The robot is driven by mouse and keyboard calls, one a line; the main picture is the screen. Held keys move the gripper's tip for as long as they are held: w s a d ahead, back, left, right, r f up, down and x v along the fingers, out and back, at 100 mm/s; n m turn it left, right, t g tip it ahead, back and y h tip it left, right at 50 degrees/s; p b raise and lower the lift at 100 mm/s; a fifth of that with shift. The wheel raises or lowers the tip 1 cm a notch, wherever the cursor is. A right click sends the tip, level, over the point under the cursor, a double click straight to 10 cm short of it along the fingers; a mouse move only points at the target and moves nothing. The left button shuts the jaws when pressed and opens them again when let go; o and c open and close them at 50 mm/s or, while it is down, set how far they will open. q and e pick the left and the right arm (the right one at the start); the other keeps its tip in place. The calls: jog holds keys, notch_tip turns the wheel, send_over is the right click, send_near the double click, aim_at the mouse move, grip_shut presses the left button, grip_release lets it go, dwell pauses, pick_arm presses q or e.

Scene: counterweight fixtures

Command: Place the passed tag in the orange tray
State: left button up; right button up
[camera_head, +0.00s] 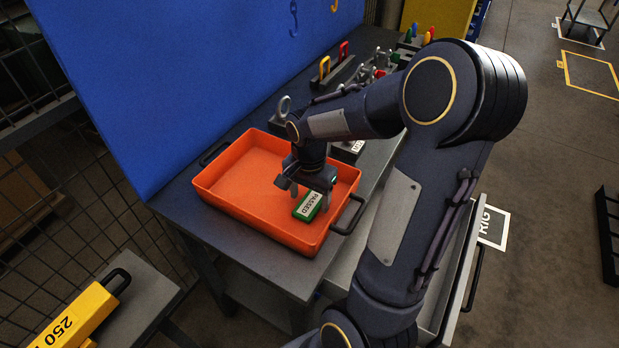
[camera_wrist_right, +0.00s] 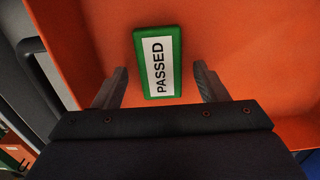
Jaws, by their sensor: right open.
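The green tag with a white PASSED label (camera_head: 308,206) lies in the right part of the orange tray (camera_head: 225,217). My right gripper (camera_head: 309,192) is over the tray, right at the tag. In the right wrist view the tag (camera_wrist_right: 158,62) lies flat on the orange tray floor (camera_wrist_right: 225,45). The right gripper's fingers (camera_wrist_right: 160,88) are spread wide on either side of the tag, with a gap to each, and hold nothing. My left gripper does not show.
The tray stands on a dark bench (camera_head: 170,199) by a blue board (camera_head: 190,70). Several small fixtures with coloured handles (camera_head: 340,68) stand behind. A yellow 250 weight (camera_head: 75,318) is at lower left. An open drawer (camera_head: 345,255) is under the bench.

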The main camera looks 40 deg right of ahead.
aim_at(309, 204)
notch_tip(309, 204, up, 10)
jog(key=s+a+n+t+y, duration=0.3)
jog(key=s+a+n+t, duration=0.2)
jog(key=s+a+n, duration=0.6)
jog(key=a+n, duration=0.2)
jog(key=a, duration=0.2)
jog(key=shift+s+a+r+t+y+p, duration=0.15)
jog(key=shift+s+a+t+y+p, duration=0.15)
jog(key=shift+s+a+y, duration=0.1)
